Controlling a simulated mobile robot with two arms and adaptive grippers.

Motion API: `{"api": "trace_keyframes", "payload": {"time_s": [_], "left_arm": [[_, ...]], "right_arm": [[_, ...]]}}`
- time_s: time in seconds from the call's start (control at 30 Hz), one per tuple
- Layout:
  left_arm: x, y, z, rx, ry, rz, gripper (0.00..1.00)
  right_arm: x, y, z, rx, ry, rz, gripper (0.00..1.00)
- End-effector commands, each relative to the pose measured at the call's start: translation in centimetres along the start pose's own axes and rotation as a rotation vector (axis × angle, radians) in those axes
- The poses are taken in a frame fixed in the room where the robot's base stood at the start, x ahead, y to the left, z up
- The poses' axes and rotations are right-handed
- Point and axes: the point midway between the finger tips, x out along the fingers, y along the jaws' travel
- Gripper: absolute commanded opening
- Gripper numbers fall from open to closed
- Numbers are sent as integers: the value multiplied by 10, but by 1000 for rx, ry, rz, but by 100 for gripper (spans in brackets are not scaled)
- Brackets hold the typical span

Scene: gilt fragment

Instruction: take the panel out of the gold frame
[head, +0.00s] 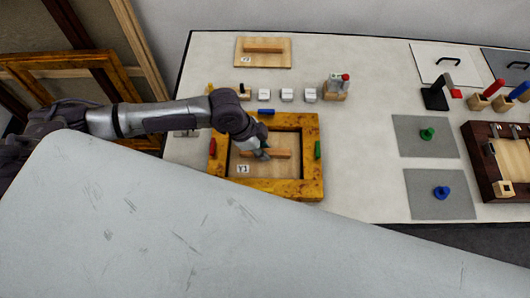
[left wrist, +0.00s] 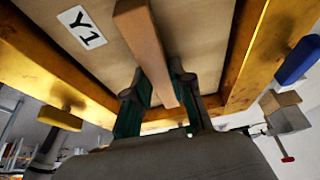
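The gold frame (head: 312,184) lies on the white table, with the pale wooden panel (head: 285,170) inside its opening. The panel has a raised wooden bar handle (head: 281,154) and a small white label; in the left wrist view the label (left wrist: 82,28) reads Y1. My left gripper (head: 262,153) is down over the panel at the handle. In the left wrist view its two teal-padded fingers (left wrist: 162,95) stand close on both sides of the handle (left wrist: 143,40) and appear shut on it. Part of the handle is hidden by the gripper. My right gripper is not in view.
Red (head: 212,147), blue (head: 266,112) and green (head: 317,150) tabs sit at the frame's sides. Another panel (head: 280,61) lies behind. Small white blocks (head: 287,95) stand between. Grey mats (head: 425,150) and a dark wooden case (head: 482,165) are right. A pale surface hides the foreground.

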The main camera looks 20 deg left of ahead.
Motion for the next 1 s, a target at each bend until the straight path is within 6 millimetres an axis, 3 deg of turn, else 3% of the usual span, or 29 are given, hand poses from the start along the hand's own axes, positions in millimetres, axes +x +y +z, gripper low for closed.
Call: {"api": "trace_keyframes", "payload": {"time_s": [0.1,0.5,0.77,0.83,1.0], "left_arm": [[0,0,0,0,0,0,0],[-2,0,-2,0,2,-1,0],[-26,-2,-12,2,4,-4,0],[-38,-2,-16,4,4,-4,0],[-43,19,-53,8,9,2,0]], "right_arm": [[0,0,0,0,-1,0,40],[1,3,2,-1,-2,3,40],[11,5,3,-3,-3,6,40],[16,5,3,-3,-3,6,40],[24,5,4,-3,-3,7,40]]}}
